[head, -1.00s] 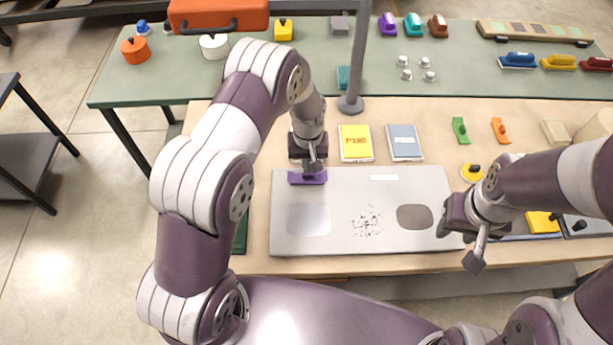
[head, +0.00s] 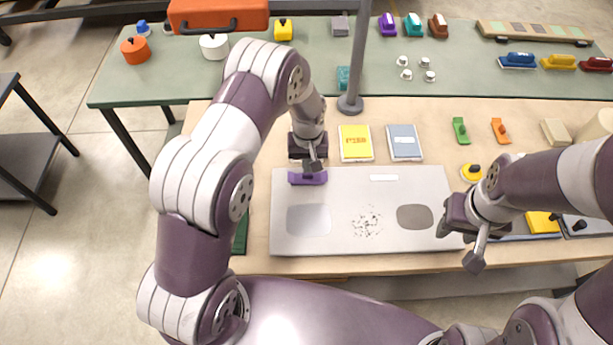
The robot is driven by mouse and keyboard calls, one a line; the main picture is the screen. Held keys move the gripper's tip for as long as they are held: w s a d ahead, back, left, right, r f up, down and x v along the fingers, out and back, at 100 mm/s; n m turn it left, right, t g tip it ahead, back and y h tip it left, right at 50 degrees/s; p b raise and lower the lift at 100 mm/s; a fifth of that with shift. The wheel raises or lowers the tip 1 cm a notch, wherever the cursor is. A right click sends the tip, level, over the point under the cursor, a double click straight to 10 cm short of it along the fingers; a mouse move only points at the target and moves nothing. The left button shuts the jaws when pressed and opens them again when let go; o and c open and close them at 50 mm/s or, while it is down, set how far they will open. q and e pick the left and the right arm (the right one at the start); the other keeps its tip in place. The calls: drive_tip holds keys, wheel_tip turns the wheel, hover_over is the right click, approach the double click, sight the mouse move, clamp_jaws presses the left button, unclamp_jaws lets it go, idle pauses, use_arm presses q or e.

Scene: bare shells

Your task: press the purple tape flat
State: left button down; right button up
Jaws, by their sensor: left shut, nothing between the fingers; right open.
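The purple tape (head: 308,178) is a short purple strip at the upper left corner of the light grey panel (head: 350,241). My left gripper (head: 312,165) is shut and empty, pointing down right at the tape; whether it touches the tape I cannot tell. The gripper hides part of the tape's upper edge. My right gripper (head: 459,236) is open and empty over the right edge of the panel.
The panel carries a pale patch, black specks and a dark grey patch. A yellow box (head: 356,143) and a grey-blue box (head: 404,142) lie behind it. A grey post (head: 357,60) stands at the back. Green and orange tools lie at right.

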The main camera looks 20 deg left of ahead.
use_arm(q)
drive_tip(key=shift+f+b, duration=0.6)
drive_tip(key=shift+f, duration=0.25)
idle(0.4)
drive_tip(key=shift+r, duration=0.1)
idle(0.5)
wheel_tip(320, 180, up, 7)
drive_tip(key=p, duration=0.5)
idle(0.4)
drive_tip(key=s+a+r+m+b, duration=0.1)
drive_tip(key=s+a+r+b, duration=0.1)
drive_tip(key=s+r, duration=0.3)
drive_tip(key=s+a+r+m+t+b, duration=0.1)
drive_tip(key=s+r+b, duration=0.3)
drive_tip(key=s, duration=1)
drive_tip(key=shift+a+r+m, duration=0.55)
drive_tip(key=shift+a+m, duration=0.05)
drive_tip(key=shift+m, duration=0.1)
